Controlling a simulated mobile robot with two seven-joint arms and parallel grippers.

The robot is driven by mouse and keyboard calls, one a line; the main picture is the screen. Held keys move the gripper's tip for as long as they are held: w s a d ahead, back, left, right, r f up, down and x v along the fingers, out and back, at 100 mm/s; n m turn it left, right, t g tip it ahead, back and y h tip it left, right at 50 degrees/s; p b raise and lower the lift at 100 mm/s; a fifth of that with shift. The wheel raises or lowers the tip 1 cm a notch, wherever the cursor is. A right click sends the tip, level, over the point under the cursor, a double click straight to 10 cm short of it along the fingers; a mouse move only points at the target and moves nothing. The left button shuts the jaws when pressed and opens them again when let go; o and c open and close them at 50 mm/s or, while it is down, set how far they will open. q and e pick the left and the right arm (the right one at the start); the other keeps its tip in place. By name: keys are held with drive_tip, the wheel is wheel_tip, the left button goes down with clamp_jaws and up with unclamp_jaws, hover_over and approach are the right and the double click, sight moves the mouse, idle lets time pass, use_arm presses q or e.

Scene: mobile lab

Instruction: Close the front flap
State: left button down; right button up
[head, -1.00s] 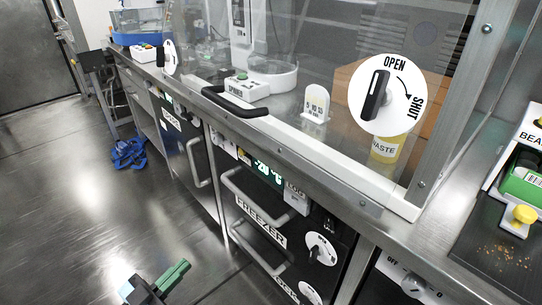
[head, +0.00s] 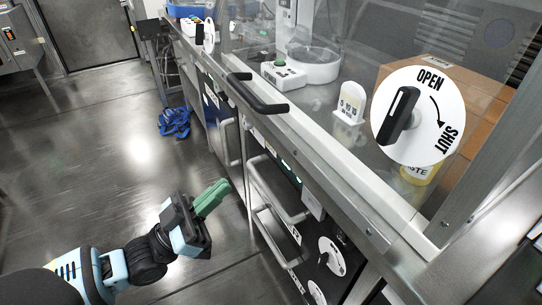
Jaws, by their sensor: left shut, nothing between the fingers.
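The front flap is the clear sash (head: 340,150) of the bench enclosure, with a black bar handle (head: 256,97) on its lower left part. A white round dial (head: 419,117) marked OPEN and SHUT is at the right of the sash. Its black lever is tilted, its top near OPEN. The sash's white bottom rail lies along the bench edge; I cannot tell whether a gap is under it. My left gripper (head: 215,195), with green fingers, is shut and empty, low over the floor in front of the bench and apart from the handle. My right gripper is not in view.
Freezer drawers with bar handles (head: 262,190) and smaller dials (head: 331,256) are under the bench. Behind the clear panel are a cardboard box (head: 455,75), a spinner (head: 283,75) and a small white sign (head: 350,103). A blue bundle (head: 174,123) lies on the otherwise open floor.

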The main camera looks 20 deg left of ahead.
sight(293, 154)
use_arm(q)
drive_tip(key=shift+w+d+r+b, duration=0.15)
drive_tip(key=shift+w+d+r, duration=0.45)
drive_tip(key=shift+w+d, duration=0.65)
drive_tip(key=shift+w+d+r+b, duration=0.1)
drive_tip(key=shift+w+d+r, duration=0.75)
drive_tip(key=shift+w, duration=0.75)
drive_tip(key=shift+w+d+r+b, duration=0.15)
drive_tip(key=shift+w+d+r, duration=0.25)
drive_tip(key=shift+w+d, duration=0.95)
drive_tip(key=shift+a, duration=0.1)
drive_tip(key=shift+w+f, duration=0.1)
drive_tip(key=shift+w, duration=0.05)
drive_tip(key=w+d+b, duration=0.1)
drive_tip(key=w+d+f+b, duration=0.1)
drive_tip(key=w+b, duration=0.1)
drive_tip(key=shift+d+t+h+b, duration=0.2)
drive_tip(key=shift+t+h+b, duration=0.1)
drive_tip(key=shift+t, duration=0.1)
drive_tip(key=shift+w+d, duration=0.25)
drive_tip(key=shift+w, duration=0.05)
drive_tip(key=shift+r, duration=0.1)
